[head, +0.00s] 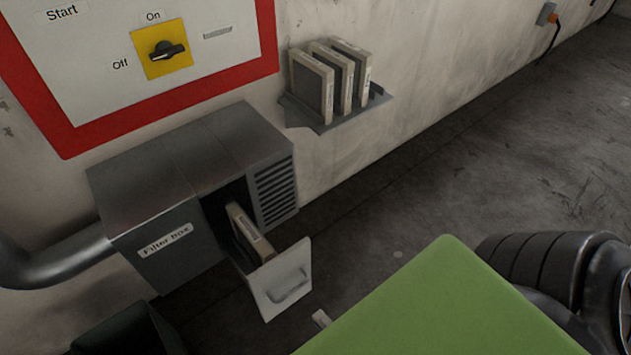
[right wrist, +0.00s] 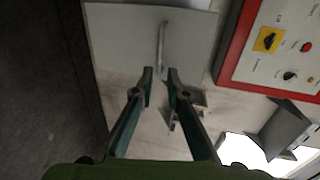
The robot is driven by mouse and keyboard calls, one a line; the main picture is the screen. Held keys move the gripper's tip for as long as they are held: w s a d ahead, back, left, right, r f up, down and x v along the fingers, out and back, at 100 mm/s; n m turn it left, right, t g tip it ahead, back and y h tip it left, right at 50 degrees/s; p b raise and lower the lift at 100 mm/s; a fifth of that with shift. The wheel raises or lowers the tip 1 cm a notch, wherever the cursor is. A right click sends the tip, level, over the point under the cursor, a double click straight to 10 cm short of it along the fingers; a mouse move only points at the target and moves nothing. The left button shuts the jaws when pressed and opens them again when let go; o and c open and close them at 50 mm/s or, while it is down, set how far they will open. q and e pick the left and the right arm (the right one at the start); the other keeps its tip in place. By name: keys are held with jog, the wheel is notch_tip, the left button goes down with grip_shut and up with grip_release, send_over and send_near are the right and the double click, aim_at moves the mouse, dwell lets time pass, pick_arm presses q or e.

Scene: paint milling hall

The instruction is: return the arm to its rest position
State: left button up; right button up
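My right gripper (right wrist: 160,72) shows in the right wrist view with its two fingers apart and nothing between the tips. Beyond the tips is a pale drawer front (right wrist: 115,40) with a bar handle (right wrist: 162,45); I cannot tell if the fingers touch it. In the head view, my green arm cover at lower right hides this gripper's fingers. My left gripper is in neither view. The filter box (head: 165,240) has its drawer (head: 272,290) pulled out, with a pale-framed filter (head: 248,232) standing in it.
A wall shelf (head: 332,120) holds three upright filters (head: 312,85). Above the filter box is a red-edged panel (head: 90,85) with a yellow switch plate (head: 162,48). A dark open bin (head: 130,332) stands at lower left. The floor at right is clear.

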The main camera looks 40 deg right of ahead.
jog(key=shift+s, duration=0.1)
dwell(0.5)
jog(key=s+f+n+g+y, duration=0.1)
jog(key=s+f+n+g, duration=0.15)
jog(key=f+n, duration=0.65)
jog(key=s+f+n+g, duration=0.2)
jog(key=f+g, duration=0.2)
jog(key=f, duration=1.1)
jog(key=s+d+f+n+g, duration=0.2)
jog(key=s+f+n+g, duration=0.2)
jog(key=s+f, duration=0.2)
jog(key=s+d+f+n+g+h, duration=0.1)
jog(key=s+d+f+n+g, duration=0.2)
jog(key=s+f, duration=0.4)
notch_tip(320, 180, down, 2)
jog(key=shift+f+n+g+h, duration=0.1)
jog(key=shift+n+g+h, duration=0.2)
jog(key=shift+n+g, duration=0.5)
